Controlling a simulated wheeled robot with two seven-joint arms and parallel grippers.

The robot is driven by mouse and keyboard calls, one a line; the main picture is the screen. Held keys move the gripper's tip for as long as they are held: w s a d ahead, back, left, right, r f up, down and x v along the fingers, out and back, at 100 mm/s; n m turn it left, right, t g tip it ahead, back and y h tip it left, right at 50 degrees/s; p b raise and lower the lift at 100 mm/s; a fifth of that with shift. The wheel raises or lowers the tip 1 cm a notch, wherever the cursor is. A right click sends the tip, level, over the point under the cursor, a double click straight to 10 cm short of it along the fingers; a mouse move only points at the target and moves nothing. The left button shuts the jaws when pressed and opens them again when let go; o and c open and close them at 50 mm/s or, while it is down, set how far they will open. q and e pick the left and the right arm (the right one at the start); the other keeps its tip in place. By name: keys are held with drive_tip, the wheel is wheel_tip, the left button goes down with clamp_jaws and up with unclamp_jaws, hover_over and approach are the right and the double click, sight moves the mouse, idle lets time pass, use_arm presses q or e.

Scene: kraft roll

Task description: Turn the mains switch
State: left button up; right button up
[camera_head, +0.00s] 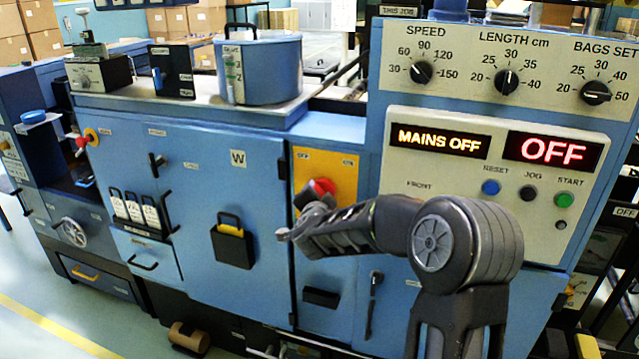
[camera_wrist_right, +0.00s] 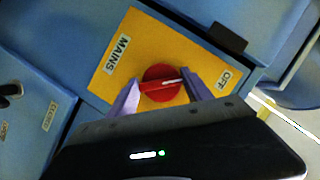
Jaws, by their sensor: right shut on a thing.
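The mains switch is a red rotary knob (camera_wrist_right: 161,83) on a yellow plate (camera_wrist_right: 125,66) marked MAINS and OFF, set in the blue machine front. In the right wrist view the white line on the knob points toward the OFF label (camera_wrist_right: 225,79). My right gripper (camera_wrist_right: 158,88) is shut on the knob, one finger on each side. In the head view the red knob (camera_head: 322,186) shows just above my right gripper (camera_head: 308,203), which partly hides it. A display (camera_head: 439,141) reads MAINS OFF. My left gripper is in neither view.
The control panel (camera_head: 490,180) with dials and a second display (camera_head: 553,149) reading OFF stands to the right of the switch. A blue door (camera_head: 200,180) with a black holder (camera_head: 232,245) is to the left. A blue drum (camera_head: 262,70) stands on top.

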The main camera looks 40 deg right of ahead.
idle(0.4)
drive_tip(key=o, duration=1.4)
drive_tip(key=shift+c, duration=0.2)
drive_tip(key=v, duration=0.7)
drive_tip(key=shift+s+a, duration=0.25)
drive_tip(key=shift+s, duration=0.05)
